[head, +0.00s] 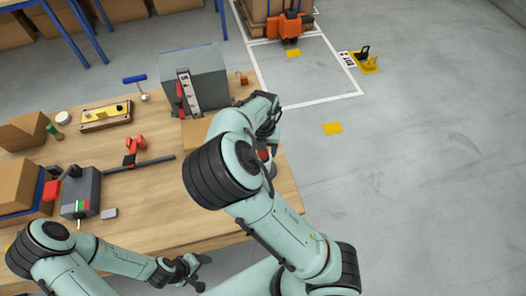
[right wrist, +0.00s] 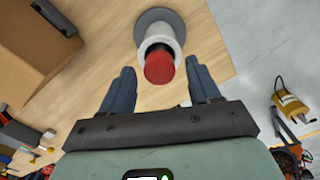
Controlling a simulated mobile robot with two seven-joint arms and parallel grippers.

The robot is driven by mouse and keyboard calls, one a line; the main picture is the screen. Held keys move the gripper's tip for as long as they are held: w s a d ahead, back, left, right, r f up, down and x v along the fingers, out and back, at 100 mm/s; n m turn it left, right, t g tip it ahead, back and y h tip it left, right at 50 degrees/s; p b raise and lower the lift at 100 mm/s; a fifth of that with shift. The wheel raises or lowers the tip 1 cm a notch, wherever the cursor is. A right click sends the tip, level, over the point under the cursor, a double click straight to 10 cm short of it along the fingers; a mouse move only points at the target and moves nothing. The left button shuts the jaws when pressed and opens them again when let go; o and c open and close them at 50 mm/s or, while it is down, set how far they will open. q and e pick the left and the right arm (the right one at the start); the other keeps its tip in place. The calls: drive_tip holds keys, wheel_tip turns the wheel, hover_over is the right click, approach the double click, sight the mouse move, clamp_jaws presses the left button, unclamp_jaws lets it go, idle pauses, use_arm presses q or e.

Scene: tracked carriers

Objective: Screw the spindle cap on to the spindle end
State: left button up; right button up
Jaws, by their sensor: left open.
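In the right wrist view a white spindle-like cylinder (right wrist: 171,32) stands on a round grey base, with a red cylindrical end (right wrist: 159,68) facing my camera. I cannot tell whether the red part is the cap or the spindle end. My right gripper (right wrist: 160,66) is open, with its two dark fingers apart on either side of the red end and bare gaps visible. In the head view a bit of the red part (head: 263,155) shows past my right arm, which hides the rest. My left gripper (head: 178,271) is open and empty by the table's front edge.
The wooden table (head: 150,205) holds a grey box-shaped machine (head: 196,77), a yellow fixture (head: 106,115), a red clamp on a bar (head: 134,152), a grey device (head: 81,193) and cardboard boxes (head: 20,187). Open floor lies to the right.

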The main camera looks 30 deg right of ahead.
drive_tip(key=n, duration=0.3)
drive_tip(key=shift+n, duration=0.4)
drive_tip(key=n, duration=0.3)
drive_tip(key=shift+n, duration=0.4)
drive_tip(key=n, duration=0.3)
drive_tip(key=shift+n, duration=0.3)
drive_tip(key=n, duration=1.8)
drive_tip(key=shift+b, duration=0.3)
